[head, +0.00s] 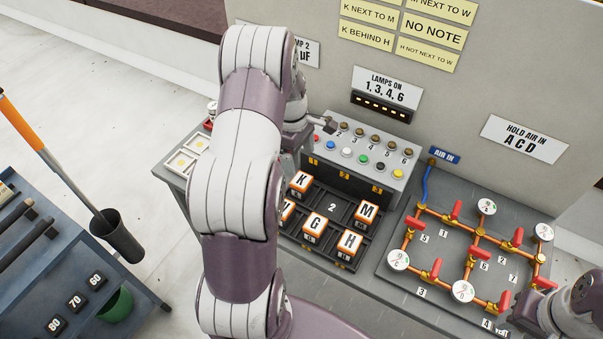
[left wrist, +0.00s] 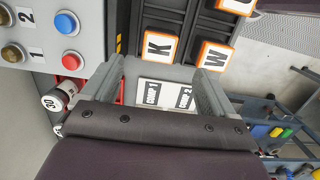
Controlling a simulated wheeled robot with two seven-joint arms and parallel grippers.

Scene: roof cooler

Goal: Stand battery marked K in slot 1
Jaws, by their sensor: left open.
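The battery marked K (head: 301,181), a white block with orange edges, sits in the back left compartment of the dark rack (head: 333,192). The number of that compartment is hidden. The back middle compartment is empty and shows a 2. In the left wrist view, K (left wrist: 160,46) is beyond the fingertips of my left gripper (left wrist: 160,75), which is open and empty. In the head view my left arm mostly hides this gripper. My right arm shows at the lower right; its finger state is not clear.
Batteries M (head: 366,211), G (head: 316,225), H (head: 348,243) and W (left wrist: 214,55) stand in the rack. A panel with coloured buttons (head: 364,158) is behind it. Pipes with red valves (head: 455,210) are to the right. A small white jar marked 30 (left wrist: 55,101) is near the left finger.

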